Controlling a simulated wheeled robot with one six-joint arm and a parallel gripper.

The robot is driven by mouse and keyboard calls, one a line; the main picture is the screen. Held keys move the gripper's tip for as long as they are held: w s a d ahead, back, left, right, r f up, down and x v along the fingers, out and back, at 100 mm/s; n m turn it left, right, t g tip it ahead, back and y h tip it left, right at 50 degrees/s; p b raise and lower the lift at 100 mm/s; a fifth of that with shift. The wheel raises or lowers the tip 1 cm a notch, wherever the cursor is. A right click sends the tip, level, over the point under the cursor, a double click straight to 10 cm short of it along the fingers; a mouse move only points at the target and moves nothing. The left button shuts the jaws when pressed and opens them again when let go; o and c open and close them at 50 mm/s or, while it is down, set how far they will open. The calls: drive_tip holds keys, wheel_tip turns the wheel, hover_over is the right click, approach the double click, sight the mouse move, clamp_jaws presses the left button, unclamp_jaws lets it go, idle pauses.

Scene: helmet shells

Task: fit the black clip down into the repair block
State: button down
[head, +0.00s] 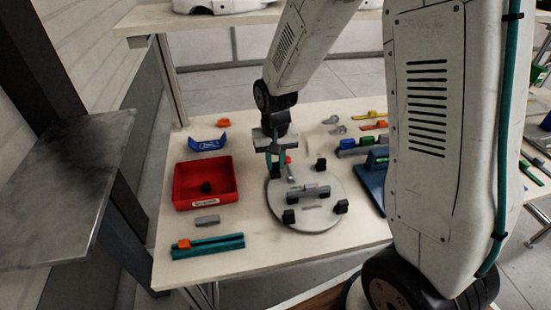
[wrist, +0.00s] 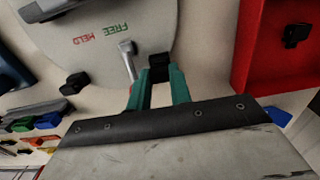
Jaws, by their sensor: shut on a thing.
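My gripper (head: 274,168) hangs over the far left rim of the round grey plate. In the wrist view, its teal fingers (wrist: 160,82) are shut on a small black piece, which I take to be the black clip (wrist: 159,64). The clip is mostly hidden in the head view. A grey block with black ends, which looks like the repair block (head: 309,193), sits mid-plate, to the right of and nearer than my gripper. The clip is apart from this block.
The round plate (head: 274,208) carries several black posts (head: 341,206) and a grey lever (wrist: 128,60) beside FREE and HELD lettering. A red tray (head: 207,203) holding another black piece (head: 206,187) stands left. A teal rail (head: 208,246) lies front left. Blue fixtures stand right.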

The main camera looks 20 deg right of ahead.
sight(275, 164)
drive_tip(key=shift+f, duration=0.7)
drive_tip(key=c, duration=1.2)
unclamp_jaws()
drive_tip(key=shift+r, duration=3.95)
drive_tip(key=s+d+r, duration=0.1)
drive_tip(key=s+r, duration=0.4)
drive_tip(key=s, duration=0.3)
drive_tip(key=s+d+r+n+t, duration=0.1)
drive_tip(key=s+r, duration=0.4)
drive_tip(key=s, duration=0.3)
drive_tip(key=s+d+r+n, duration=0.1)
drive_tip(key=s+r, duration=0.4)
drive_tip(key=s, duration=0.4)
drive_tip(key=shift+d+r, duration=0.1)
drive_tip(key=shift+r, duration=0.15)
